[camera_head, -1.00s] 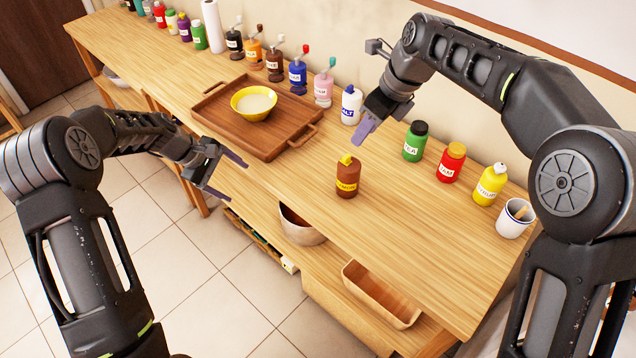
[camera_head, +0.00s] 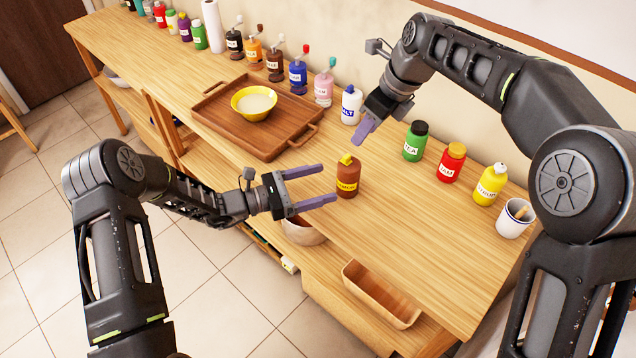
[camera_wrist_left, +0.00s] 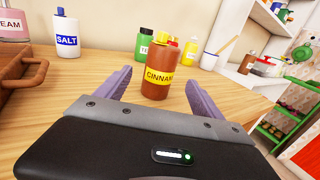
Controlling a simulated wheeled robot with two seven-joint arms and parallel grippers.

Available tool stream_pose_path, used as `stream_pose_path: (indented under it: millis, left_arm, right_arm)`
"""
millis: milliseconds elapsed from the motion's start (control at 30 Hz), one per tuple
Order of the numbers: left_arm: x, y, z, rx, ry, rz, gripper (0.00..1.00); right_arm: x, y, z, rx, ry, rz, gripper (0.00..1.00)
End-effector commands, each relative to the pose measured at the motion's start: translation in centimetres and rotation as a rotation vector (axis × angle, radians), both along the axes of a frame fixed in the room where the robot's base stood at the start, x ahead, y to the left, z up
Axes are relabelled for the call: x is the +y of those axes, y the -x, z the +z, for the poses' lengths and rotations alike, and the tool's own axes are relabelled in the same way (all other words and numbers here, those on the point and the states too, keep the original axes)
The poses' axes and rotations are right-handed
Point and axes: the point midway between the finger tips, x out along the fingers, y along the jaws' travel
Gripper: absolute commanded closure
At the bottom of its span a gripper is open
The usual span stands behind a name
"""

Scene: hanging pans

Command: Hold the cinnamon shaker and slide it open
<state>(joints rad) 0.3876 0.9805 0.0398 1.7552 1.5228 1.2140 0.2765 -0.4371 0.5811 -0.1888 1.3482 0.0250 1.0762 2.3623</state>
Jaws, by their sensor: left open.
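The cinnamon shaker (camera_head: 348,177) is a brown bottle with a yellow label and a yellow top. It stands upright on the wooden counter. My left gripper (camera_head: 330,185) is open beside it, with its fingers pointing at the shaker. In the left wrist view the shaker (camera_wrist_left: 160,70) stands ahead, between the lines of the two spread fingers (camera_wrist_left: 158,85), and nothing is held. My right gripper (camera_head: 362,130) is above the counter behind the shaker, pointing down; its fingers overlap in view, so its opening cannot be told.
A wooden tray (camera_head: 212,127) with a yellow bowl (camera_head: 254,103) is at left. The salt bottle (camera_head: 351,105), green bottle (camera_head: 415,142), red bottle (camera_head: 451,163) and yellow bottle (camera_head: 489,185) stand along the back. The counter (camera_head: 420,240) in front and right is clear.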

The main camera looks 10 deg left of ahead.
Motion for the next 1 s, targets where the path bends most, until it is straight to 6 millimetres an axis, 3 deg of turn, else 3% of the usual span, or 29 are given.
stream_pose_path:
  millis: [267, 700, 1000]
  left_arm:
    - [-0.5, -0.2, 0.0, -0.001, -0.002, -0.002, 0.23]
    - [-5.8, -2.6, 0.0, -0.002, -0.002, -0.005, 0.23]
    - [-7.1, -3.4, 0.0, -0.001, -0.004, -0.002, 0.23]
  right_arm:
    - [0.0, 0.0, 0.0, 0.0, 0.0, 0.0, 0.64]
    - [0.0, 0.0, 0.0, 0.0, 0.0, 0.0, 0.64]
    - [0.0, 0.0, 0.0, 0.0, 0.0, 0.0, 0.64]
